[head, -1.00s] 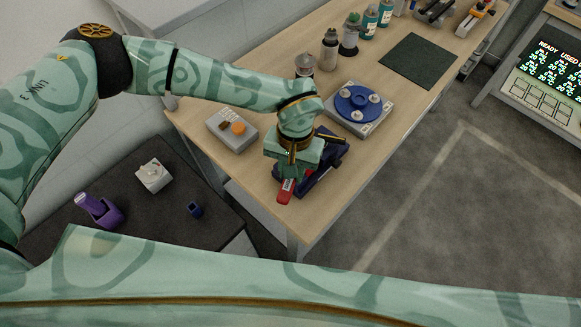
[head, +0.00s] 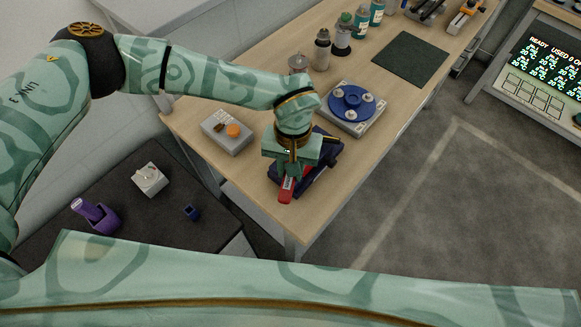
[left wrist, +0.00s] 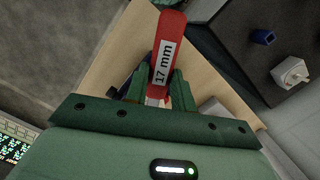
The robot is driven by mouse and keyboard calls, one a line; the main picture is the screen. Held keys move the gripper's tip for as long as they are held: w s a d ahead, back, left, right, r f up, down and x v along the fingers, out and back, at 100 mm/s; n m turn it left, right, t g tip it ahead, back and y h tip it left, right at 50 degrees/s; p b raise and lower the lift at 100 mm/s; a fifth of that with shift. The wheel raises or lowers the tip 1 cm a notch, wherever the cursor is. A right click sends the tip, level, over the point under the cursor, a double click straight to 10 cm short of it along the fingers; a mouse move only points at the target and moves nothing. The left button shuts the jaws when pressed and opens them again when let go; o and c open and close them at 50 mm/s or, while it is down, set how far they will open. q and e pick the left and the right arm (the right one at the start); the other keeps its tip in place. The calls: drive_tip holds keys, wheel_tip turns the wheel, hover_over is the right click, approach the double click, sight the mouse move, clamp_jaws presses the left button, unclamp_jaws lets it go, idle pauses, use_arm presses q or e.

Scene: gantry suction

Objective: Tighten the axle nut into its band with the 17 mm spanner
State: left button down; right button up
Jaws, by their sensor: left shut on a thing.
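The 17 mm spanner has a red handle (head: 286,190) with a white label, and it shows in the left wrist view as a red handle (left wrist: 168,38) marked "17 mm". My left gripper (head: 291,167) is shut on the spanner over the near end of the wooden bench. In the left wrist view its green fingers (left wrist: 161,88) stand on both sides of the handle. A dark blue fixture (head: 326,160) sits under and beside this gripper. The spanner's working end and the axle nut are hidden by the gripper and the fixture. My right gripper is not in view.
A grey box with an orange button (head: 232,131) stands left of the gripper. A blue disc on a pale base (head: 353,103) stands behind it. Bottles (head: 342,36) and a dark mat (head: 411,58) lie farther back. A dark side table (head: 125,165) holds small items.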

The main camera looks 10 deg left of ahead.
use_arm(q)
drive_tip(key=shift+r+p, duration=1.3)
drive_tip(key=shift+r, duration=1.2)
drive_tip(key=shift+f, duration=0.1)
